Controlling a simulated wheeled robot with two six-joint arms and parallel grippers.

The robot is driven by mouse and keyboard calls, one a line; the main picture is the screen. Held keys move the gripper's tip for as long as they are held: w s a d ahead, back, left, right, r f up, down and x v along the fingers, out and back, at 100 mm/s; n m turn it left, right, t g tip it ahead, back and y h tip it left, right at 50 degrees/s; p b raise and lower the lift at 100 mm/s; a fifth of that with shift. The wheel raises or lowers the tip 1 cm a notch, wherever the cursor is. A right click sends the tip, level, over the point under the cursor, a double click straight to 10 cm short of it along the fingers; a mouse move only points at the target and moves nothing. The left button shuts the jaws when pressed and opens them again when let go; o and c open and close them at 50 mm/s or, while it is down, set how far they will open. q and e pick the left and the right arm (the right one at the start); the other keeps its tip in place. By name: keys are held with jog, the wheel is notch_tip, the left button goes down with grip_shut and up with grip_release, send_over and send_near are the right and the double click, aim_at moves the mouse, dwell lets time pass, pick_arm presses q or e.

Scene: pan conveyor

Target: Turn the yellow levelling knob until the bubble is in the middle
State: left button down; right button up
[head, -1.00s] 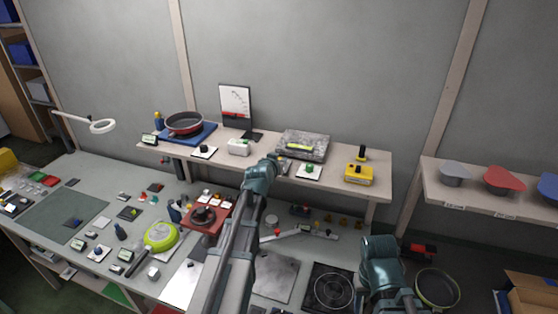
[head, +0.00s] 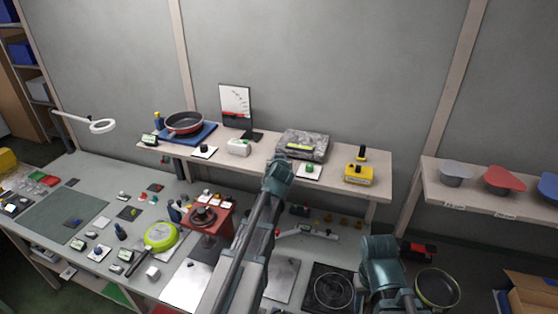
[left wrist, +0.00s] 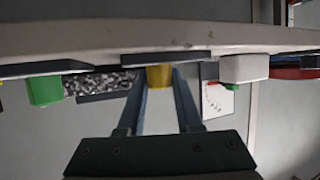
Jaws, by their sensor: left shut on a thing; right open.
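A speckled grey plate (head: 317,139) stands on the wall shelf, with a yellow-green bubble level (head: 299,147) on it. Where the bubble lies is too small to tell. My left gripper (head: 279,160) is at the shelf's front edge, just before the plate; its wrist hides its fingers and the knob in the head view. In the left wrist view the yellow knob (left wrist: 160,77) sits between the fingertips of my left gripper (left wrist: 160,72), which is shut on it. My right gripper (head: 381,243) is low at the right, open, its fingers hard to see.
On the shelf (head: 225,165), a green knob (head: 309,168) and a yellow device (head: 359,174) stand right of my left gripper. A white box (head: 239,147) and a red pan (head: 184,123) stand left. The bench below is crowded.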

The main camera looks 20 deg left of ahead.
pick_arm(q)
jog(key=c, duration=0.6)
grip_release()
jog(key=p+v, duration=0.5)
jog(key=v, duration=0.8)
jog(key=shift+s+d+r, duration=0.1)
jog(key=shift+s, duration=0.3)
